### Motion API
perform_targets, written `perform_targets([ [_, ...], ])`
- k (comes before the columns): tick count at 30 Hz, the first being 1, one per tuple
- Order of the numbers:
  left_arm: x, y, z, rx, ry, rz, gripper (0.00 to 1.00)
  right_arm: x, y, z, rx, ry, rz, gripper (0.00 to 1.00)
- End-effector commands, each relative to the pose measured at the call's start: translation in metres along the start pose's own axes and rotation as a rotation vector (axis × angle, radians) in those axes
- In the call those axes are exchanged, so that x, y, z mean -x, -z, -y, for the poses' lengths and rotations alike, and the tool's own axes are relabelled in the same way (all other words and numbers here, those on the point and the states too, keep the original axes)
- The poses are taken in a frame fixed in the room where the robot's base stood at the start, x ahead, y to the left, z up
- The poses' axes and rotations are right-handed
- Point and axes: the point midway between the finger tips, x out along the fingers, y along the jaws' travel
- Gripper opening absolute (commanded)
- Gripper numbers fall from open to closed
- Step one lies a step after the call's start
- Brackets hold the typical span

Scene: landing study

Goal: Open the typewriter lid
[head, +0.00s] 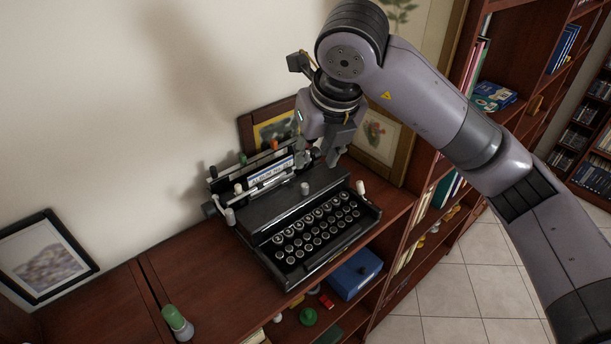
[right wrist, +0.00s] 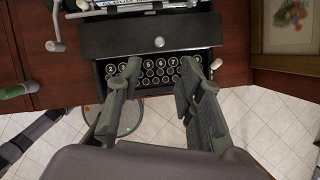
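The black typewriter (head: 335,232) stands on the wooden cabinet top, its round keys facing the front. Its lid (head: 275,208) is a flat black panel between the keys and the carriage, and lies down. A small pale knob (head: 305,188) sits on the lid. In the right wrist view, the lid (right wrist: 115,42) and its knob (right wrist: 159,42) lie beyond my fingertips. My right gripper (head: 322,160) hangs above the right rear part of the typewriter. In the wrist view, my right gripper (right wrist: 160,66) is open, with nothing between its fingers. My left gripper is not visible.
Framed pictures lean behind the typewriter, including one on the right (head: 378,137). A blue box (head: 356,272) sits on a shelf below. The top left of the typewriter is mostly clear.

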Motion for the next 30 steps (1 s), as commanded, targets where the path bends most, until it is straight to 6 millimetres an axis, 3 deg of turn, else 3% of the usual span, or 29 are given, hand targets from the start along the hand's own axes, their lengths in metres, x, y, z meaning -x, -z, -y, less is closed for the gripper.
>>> perform_targets([
  [9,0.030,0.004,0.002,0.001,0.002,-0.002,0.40,-0.066,-0.001,0.000,-0.001,-0.002,-0.006,0.34],
  [15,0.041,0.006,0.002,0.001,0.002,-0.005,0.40,-0.098,-0.001,-0.001,0.000,-0.003,-0.004,0.34],
  [21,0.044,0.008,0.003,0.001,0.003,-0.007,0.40,-0.112,0.000,-0.001,0.001,-0.002,-0.001,0.34],
  [30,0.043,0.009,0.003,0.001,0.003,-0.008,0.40,-0.114,0.000,-0.001,0.001,-0.002,0.000,0.32],
])
